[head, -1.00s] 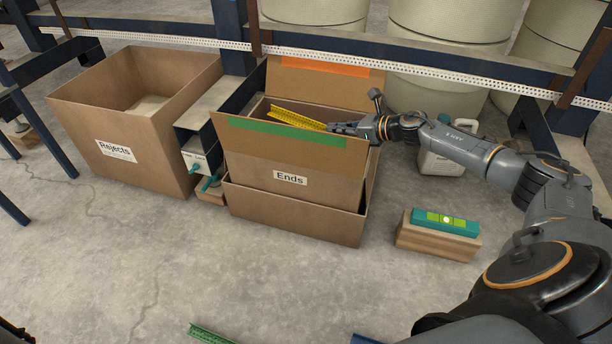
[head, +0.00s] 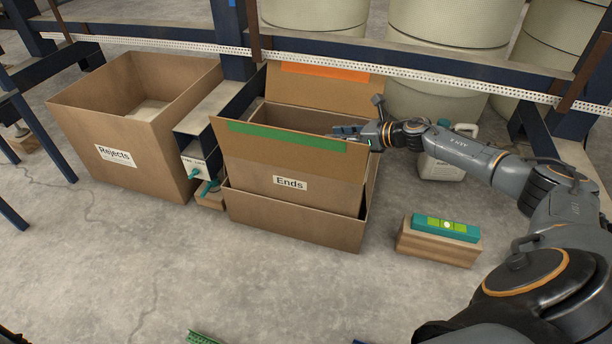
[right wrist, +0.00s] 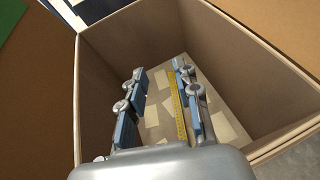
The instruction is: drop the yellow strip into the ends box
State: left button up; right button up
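The cardboard ends box (head: 320,186), labelled "Ends", stands with its flaps up in the middle of the head view. My right gripper (head: 346,131) is over its right side. In the right wrist view the right gripper (right wrist: 160,72) points down into the box, its two fingers apart. The yellow strip (right wrist: 177,112) shows down in the box, partly behind the right-hand finger and apart from the other. I cannot tell whether it rests on the bottom. The head view hides the strip behind the box's front. My left gripper is not in view.
The rejects box (head: 82,133) stands at the left. A grey-white bin unit (head: 205,115) is between the boxes. A teal level (head: 445,227) lies on a wooden block (head: 437,246) at right. A white jug (head: 443,160) stands behind. The front floor is mostly clear.

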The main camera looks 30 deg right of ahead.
jog(key=v, duration=0.6)
jog(key=shift+s, duration=0.2)
jog(key=shift+r, duration=0.15)
jog(key=shift+d, duration=0.1)
